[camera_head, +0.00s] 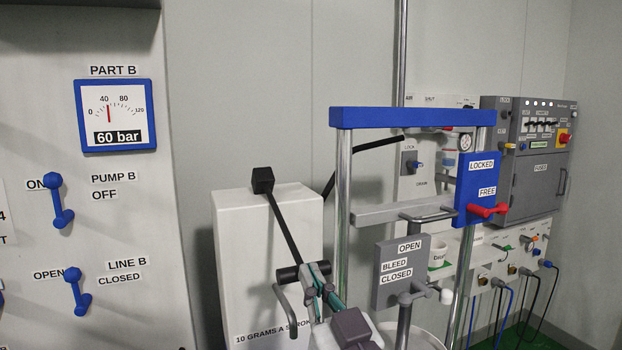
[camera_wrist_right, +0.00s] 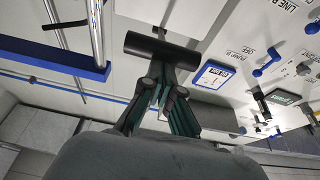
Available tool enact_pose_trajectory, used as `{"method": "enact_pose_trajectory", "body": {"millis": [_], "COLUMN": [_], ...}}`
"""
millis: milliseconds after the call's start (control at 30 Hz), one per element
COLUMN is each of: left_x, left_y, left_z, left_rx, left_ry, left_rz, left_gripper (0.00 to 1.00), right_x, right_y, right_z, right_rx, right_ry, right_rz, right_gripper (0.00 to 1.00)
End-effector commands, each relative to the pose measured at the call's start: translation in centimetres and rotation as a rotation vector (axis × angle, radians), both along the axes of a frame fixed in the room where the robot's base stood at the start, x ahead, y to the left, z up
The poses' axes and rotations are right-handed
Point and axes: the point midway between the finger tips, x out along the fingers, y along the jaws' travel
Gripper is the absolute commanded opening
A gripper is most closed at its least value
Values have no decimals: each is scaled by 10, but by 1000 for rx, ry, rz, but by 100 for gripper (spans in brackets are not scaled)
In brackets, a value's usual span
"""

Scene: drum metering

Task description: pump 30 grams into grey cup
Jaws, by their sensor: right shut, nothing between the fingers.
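The pump is a white box (camera_head: 268,235) labelled "10 GRAMS A STROKE". Its black lever (camera_head: 283,225) slopes down from a pivot block on top to a black crossbar grip (camera_head: 290,272). My left gripper is out of view.
A blue-topped frame (camera_head: 412,118) with chrome posts stands right of the pump, carrying a LOCKED/FREE plate (camera_head: 476,190) with red lever and an OPEN/BLEED/CLOSED plate (camera_head: 400,273). A panel (camera_head: 115,225) with gauge and blue levers is at left. A grey control cabinet (camera_head: 535,175) is at right.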

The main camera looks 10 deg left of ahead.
Motion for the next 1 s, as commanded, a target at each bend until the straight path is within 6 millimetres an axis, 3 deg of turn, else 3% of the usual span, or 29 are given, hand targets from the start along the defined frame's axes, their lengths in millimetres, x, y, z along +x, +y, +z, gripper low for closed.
{"method": "enact_pose_trajectory", "body": {"millis": [33, 300, 1000], "left_x": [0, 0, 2], "left_y": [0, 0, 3], "left_z": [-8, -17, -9], "left_rx": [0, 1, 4], "left_ry": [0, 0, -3], "left_rz": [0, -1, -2], "left_gripper": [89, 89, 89], "right_x": [3, 9, 13], "right_y": [1, 6, 5], "right_z": [-13, -31, -23], "right_rx": [0, -4, -2], "right_ry": [7, 9, 5], "right_rz": [-1, -2, -2], "right_gripper": [0, 0, 0]}}
